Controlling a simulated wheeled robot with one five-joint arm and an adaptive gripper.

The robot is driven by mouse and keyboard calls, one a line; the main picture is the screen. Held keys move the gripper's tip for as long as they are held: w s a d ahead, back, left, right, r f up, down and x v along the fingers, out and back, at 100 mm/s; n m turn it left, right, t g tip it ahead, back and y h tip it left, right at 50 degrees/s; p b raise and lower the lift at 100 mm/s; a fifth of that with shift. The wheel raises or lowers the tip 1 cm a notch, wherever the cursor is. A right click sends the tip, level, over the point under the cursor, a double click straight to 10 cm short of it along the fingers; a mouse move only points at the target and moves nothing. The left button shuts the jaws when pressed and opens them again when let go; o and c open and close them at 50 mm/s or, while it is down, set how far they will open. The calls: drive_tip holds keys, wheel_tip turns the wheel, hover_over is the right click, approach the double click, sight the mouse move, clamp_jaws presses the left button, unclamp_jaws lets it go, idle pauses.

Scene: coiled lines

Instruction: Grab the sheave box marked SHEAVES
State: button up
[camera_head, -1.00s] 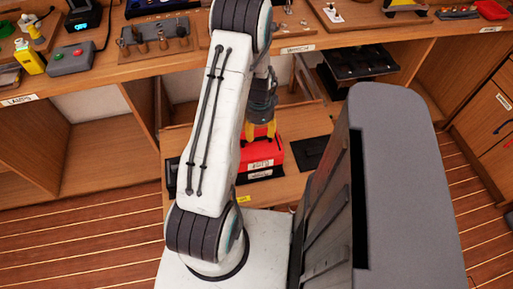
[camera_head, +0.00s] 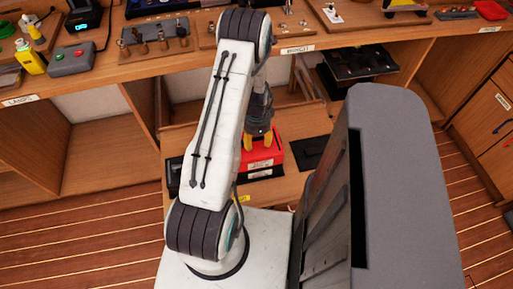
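A red box (camera_head: 264,156) with a small white label sits in the open, pulled-out wooden drawer (camera_head: 292,186) below the bench. The label is too small to read, so I cannot tell whether it says SHEAVES. A dark item with another white label shows at its front, just below the red. My gripper (camera_head: 262,141) points down at the box with its yellow fingertips spread apart. Red shows between the fingertips. I cannot tell whether they touch the box. My own arm hides the left part of the box and drawer.
A flat black item (camera_head: 310,152) lies right of the box in the drawer. A black tray (camera_head: 362,62) sits in the compartment up and right. The bench top (camera_head: 180,66) above holds tools, a yellow bottle (camera_head: 30,60) and a grey button box (camera_head: 72,61). The left compartments look empty.

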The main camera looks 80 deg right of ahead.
clamp_jaws()
drive_tip(key=shift+r, duration=0.2)
idle(0.5)
